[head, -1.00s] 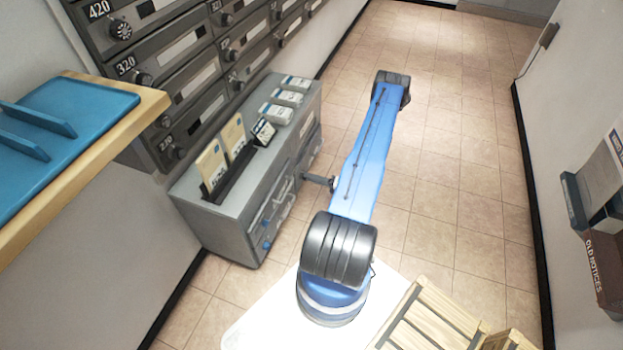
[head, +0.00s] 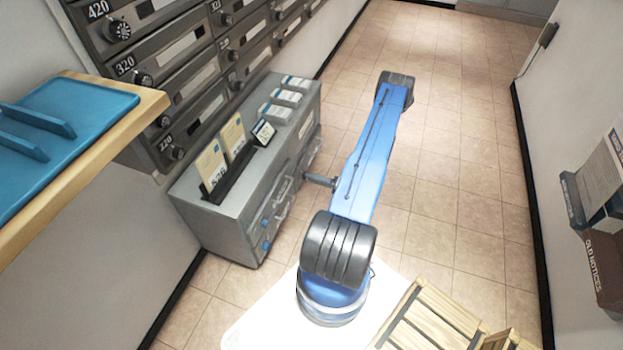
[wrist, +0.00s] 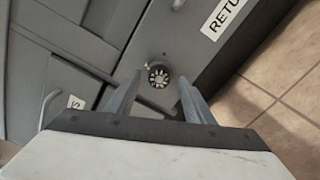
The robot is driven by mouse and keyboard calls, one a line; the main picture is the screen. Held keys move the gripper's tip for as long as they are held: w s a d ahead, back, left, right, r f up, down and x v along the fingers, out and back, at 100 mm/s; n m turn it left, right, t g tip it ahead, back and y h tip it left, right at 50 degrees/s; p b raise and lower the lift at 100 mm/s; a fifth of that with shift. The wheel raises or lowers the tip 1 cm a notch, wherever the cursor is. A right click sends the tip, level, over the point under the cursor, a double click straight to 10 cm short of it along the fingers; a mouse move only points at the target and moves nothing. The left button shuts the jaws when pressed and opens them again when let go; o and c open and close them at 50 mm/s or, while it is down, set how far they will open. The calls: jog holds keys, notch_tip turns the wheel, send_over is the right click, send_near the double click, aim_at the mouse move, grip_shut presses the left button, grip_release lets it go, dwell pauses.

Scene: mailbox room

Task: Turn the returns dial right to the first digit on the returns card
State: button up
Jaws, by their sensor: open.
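The returns dial (wrist: 158,77) is a small round dark dial with pale marks around its face, on a grey panel in the wrist view. It shows between the two fingers of my gripper (wrist: 159,82), which are apart, with nothing held. I cannot tell how far the fingertips are from the dial or which digit it points to. A white label (wrist: 222,14) starting "RETU" is beside it. In the head view, cards (head: 212,166) stand in a dark rack on the grey cabinet (head: 190,200); which is the returns card and its digits are unclear.
Grey mailboxes (head: 196,83) with dials line the left wall. A wooden shelf (head: 110,137) with a blue tray (head: 90,98) juts out at the left. A slatted wooden crate (head: 425,318) is at the bottom right. The tiled floor (head: 465,150) beyond is clear.

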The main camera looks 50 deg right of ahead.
jog(key=v, duration=1.6)
jog(key=shift+s, duration=0.1)
jog(key=shift+f, duration=0.1)
